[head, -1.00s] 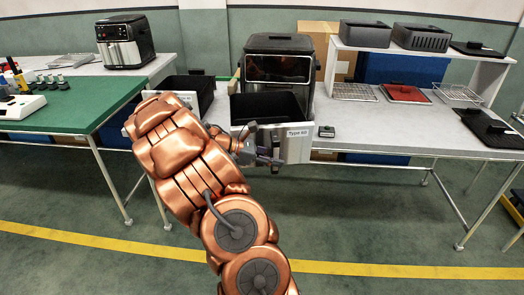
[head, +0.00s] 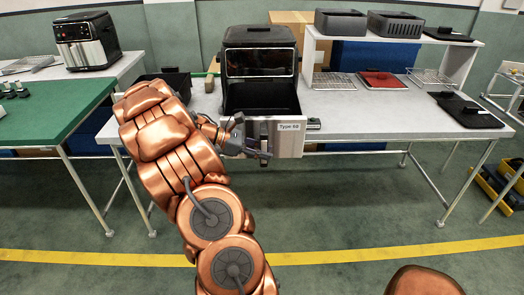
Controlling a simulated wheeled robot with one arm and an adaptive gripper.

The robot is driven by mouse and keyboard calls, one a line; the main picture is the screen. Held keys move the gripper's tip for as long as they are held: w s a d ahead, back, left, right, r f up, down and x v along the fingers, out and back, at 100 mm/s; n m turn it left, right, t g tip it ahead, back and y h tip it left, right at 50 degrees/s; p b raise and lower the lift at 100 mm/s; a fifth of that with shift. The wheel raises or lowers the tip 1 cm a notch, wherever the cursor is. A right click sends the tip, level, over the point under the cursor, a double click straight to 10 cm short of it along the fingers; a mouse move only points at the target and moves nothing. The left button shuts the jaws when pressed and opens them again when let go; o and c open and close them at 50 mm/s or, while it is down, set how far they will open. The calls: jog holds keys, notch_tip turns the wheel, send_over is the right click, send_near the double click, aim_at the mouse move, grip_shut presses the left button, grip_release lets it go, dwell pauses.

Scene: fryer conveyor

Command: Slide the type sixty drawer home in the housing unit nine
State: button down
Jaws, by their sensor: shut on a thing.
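The air fryer housing (head: 260,40) stands upright on the grey table, black with a dark window. Below its window, the drawer (head: 290,137) has a pale front with a label that reads "Type 60" and a black basket (head: 262,98) behind it. The basket still projects forward from the housing's lower opening. My gripper (head: 262,150) is at the drawer front, left of the label, and is shut on the drawer's handle. The fingers partly hide the handle. No unit number is readable on the housing.
Another black drawer (head: 170,82) sits to the left, partly behind my arm. A small dark block (head: 313,123) lies just right of the drawer front. A rack with trays (head: 340,22) stands on the right. A second fryer (head: 87,41) is at the far left.

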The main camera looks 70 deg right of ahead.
jog(key=shift+w+d+f+n+p, duration=0.15)
jog(key=shift+w+f+n+p, duration=0.15)
jog(key=shift+p, duration=0.85)
dwell(0.9)
dwell(0.4)
jog(key=shift+w+d+p, duration=0.75)
jog(key=shift+d+p, duration=0.35)
jog(key=shift+d, duration=0.6)
jog(key=shift+w+d+p, duration=0.7)
jog(key=shift+d+p, duration=0.4)
jog(key=shift+d, duration=0.6)
jog(key=shift+w+d+p, duration=0.75)
jog(key=shift+d+p, duration=0.35)
jog(key=shift+d, duration=0.6)
